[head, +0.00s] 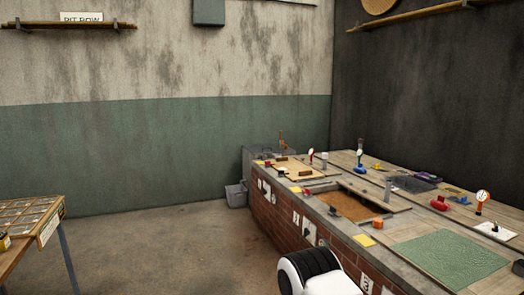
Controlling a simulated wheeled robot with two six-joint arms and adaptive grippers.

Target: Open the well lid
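A long brick counter (275,219) with a grey top runs along the right side, with numbered plates on its front. A recessed rectangular well (346,205) in its top shows a brown, grainy surface. A flat wooden board (374,194) lies along the far side of this recess and may be a lid. A tan wooden panel (297,169) with small brown blocks on it covers the far section. I cannot tell which piece is the well lid. Neither gripper shows clearly; a white and black part of my arm is at the bottom.
A green textured mat (449,259) lies on the near counter top. Dial gauges (482,197), a red object (439,203) and a dark tray (412,183) stand around the wells. A table with a sectioned tray (28,217) is at left. The floor between is clear.

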